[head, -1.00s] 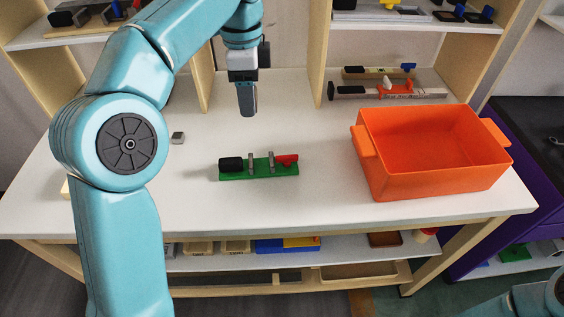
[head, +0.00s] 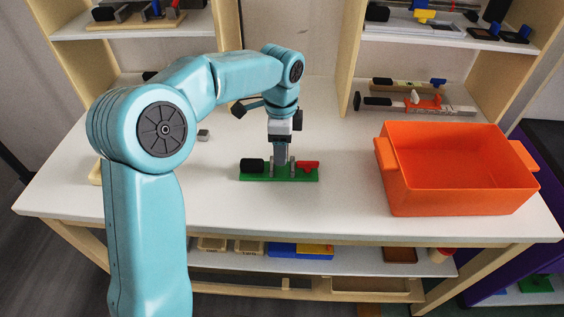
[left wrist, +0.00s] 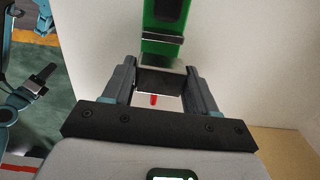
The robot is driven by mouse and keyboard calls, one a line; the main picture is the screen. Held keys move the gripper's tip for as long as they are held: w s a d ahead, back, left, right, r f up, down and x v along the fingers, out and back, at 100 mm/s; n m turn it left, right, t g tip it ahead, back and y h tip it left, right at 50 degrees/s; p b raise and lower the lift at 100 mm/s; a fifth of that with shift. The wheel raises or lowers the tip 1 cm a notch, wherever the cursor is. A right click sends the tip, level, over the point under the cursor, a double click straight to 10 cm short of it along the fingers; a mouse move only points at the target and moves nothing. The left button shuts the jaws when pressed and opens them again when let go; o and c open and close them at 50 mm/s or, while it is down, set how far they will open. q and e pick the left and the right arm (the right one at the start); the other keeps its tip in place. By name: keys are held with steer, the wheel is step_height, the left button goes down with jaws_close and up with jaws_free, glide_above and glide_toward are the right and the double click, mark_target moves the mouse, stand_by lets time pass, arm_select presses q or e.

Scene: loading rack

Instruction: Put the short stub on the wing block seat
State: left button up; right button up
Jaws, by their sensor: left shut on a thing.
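The green board (head: 252,178) lies on the table near the middle of the head view, with a black cylinder (head: 252,165) at its left, two upright grey plates and a red piece (head: 308,166) at its right. It also shows in the left wrist view (left wrist: 150,47). My left gripper (head: 281,162) points down between the grey plates. It is shut on a dark grey block (left wrist: 160,75), which seems to be the short stub. The fingers largely hide it in the head view, and I cannot tell whether it touches the board.
An orange bin (head: 455,195) stands on the table to the right of the board. A small grey block (head: 203,134) lies on the table to the left. Shelves with several parts stand behind. The table in front of the board is clear.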

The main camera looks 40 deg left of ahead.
mark_target(282, 170)
arm_select(q)
step_height(282, 170, down, 4)
steer(key=shift+d+f, duration=0.1)
steer(key=shift+f, duration=0.15)
steer(key=shift+w+f, duration=0.1)
steer(key=shift+f, duration=0.3)
steer(key=shift+f, duration=0.1)
steer(key=o, duration=1.1)
